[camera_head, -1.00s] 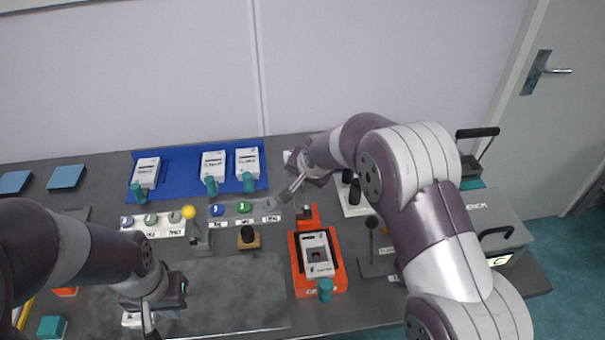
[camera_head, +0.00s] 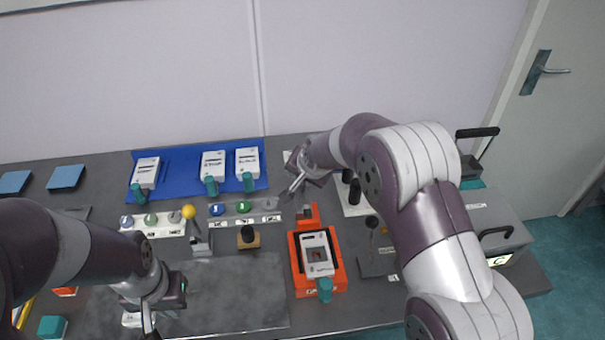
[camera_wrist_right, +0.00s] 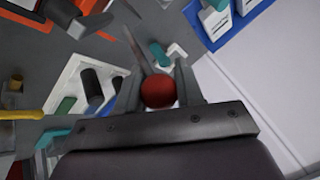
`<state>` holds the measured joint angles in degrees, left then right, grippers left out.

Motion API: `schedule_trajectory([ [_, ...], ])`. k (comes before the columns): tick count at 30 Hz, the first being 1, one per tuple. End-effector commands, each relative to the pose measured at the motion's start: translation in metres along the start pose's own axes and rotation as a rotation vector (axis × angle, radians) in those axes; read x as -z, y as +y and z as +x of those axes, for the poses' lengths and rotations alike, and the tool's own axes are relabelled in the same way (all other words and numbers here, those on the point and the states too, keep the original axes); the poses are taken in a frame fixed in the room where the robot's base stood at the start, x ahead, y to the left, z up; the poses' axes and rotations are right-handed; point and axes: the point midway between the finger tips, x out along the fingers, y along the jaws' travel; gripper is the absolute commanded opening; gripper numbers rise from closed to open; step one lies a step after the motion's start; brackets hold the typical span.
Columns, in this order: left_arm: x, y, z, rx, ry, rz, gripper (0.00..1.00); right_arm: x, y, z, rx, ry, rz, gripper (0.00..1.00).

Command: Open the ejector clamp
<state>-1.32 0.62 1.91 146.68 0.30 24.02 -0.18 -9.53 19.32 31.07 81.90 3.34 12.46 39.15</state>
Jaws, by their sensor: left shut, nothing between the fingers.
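A red ball knob (camera_wrist_right: 158,92) sits between the fingers of my right gripper (camera_wrist_right: 160,88) in the right wrist view. A thin grey rod (camera_wrist_right: 135,48) shows just beyond it. I cannot tell whether the fingers press on the knob. In the head view my right gripper (camera_head: 294,187) is behind the orange fixture (camera_head: 339,277), which holds a white cartridge (camera_head: 318,268); the knob is hidden there. Which part is the ejector clamp is not clear. My left gripper (camera_head: 150,320) is shut and empty over the grey plate (camera_head: 235,295).
A yellow-knobbed lever (camera_head: 189,212) stands left of a row of buttons (camera_head: 243,207). White cartridges lie on a blue mat (camera_head: 185,179) behind. A white base with black posts (camera_head: 354,190) is close to my right gripper. A grey case (camera_head: 490,225) stands at right.

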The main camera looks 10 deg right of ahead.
Motion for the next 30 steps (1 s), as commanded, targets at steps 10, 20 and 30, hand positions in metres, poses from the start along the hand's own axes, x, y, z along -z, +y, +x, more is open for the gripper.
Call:
schedule_trajectory([
  [10, 0.0, 0.0, 0.0, 0.0, 0.0, 0.0, 0.0, 0.0, 0.0, -0.001, 0.0, -0.001, 0.001, 0.6],
  [20, -0.001, 0.0, 0.01, 0.0, 0.0, 0.0, 0.0, -0.001, -0.001, -0.045, 0.004, 0.003, 0.001, 0.6],
  [30, -0.002, 0.0, 0.02, 0.0, 0.0, 0.0, 0.0, -0.003, -0.001, -0.118, 0.003, 0.003, 0.0, 0.6],
])
